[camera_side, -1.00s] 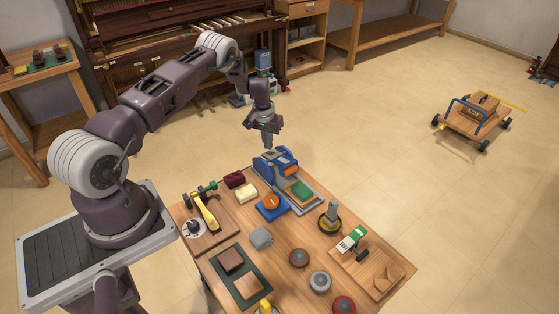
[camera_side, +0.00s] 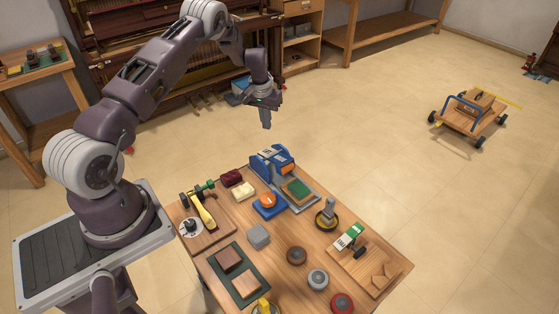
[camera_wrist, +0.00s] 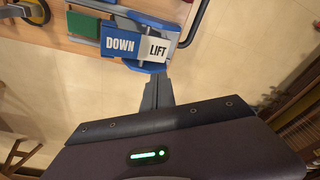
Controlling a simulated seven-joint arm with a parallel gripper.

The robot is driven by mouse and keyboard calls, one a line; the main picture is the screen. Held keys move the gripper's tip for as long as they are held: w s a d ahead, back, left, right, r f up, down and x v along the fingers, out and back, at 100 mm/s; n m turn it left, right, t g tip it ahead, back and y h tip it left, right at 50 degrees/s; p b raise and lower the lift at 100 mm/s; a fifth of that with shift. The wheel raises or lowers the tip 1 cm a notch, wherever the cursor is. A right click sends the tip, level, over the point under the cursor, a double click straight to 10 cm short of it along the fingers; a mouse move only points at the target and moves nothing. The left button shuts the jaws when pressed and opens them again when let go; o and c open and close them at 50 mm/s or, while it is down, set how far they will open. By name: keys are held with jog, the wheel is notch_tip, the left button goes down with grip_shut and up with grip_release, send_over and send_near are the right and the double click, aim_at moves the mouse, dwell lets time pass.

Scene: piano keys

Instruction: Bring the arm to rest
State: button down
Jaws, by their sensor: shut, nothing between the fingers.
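My gripper (camera_side: 266,118) hangs in the air above the far edge of the work table, pointing down, with its fingers shut and nothing between them. It is above and behind the blue device (camera_side: 270,163) at the table's far end and apart from it. In the wrist view my gripper's fingers (camera_wrist: 157,90) show at the centre, over bare floor. The same blue device (camera_wrist: 146,46) is at the top there, with a blue "DOWN" label and a white "LIFT" label.
The table (camera_side: 225,275) carries a yellow-handled tool (camera_side: 203,208), an orange-topped blue block (camera_side: 268,204), a grey block (camera_side: 258,236) and several round knobs. An opened piano (camera_side: 130,60) stands behind my arm. A wooden cart (camera_side: 470,113) is on the floor at right. Floor between is clear.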

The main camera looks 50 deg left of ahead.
jog(key=s+d+r+m+t, duration=0.1)
jog(key=s+d+r, duration=0.1)
jog(key=d+r, duration=0.5)
jog(key=s+d+r, duration=0.2)
jog(key=d+r, duration=0.2)
jog(key=r, duration=0.7)
jog(key=s+d+r+m+t, duration=0.1)
jog(key=s+d+r, duration=0.1)
jog(key=d+r, duration=0.5)
jog(key=s+d+r+m+t+h, duration=0.1)
jog(key=s+d+r, duration=0.2)
jog(key=s+r, duration=0.25)
jog(key=s+d+r+m, duration=0.1)
jog(key=s+d+r, duration=0.25)
jog(key=s, duration=0.25)
jog(key=s+d+m, duration=0.1)
jog(key=s+d, duration=0.1)
jog(key=s, duration=0.6)
jog(key=s+d+f+t, duration=0.1)
jog(key=s+d, duration=0.1)
jog(key=s, duration=0.7)
jog(key=shift+d+f+m, duration=0.15)
jog(key=shift+f+m, duration=0.1)
jog(key=shift+m, duration=0.15)
jog(key=shift+s, duration=0.1)
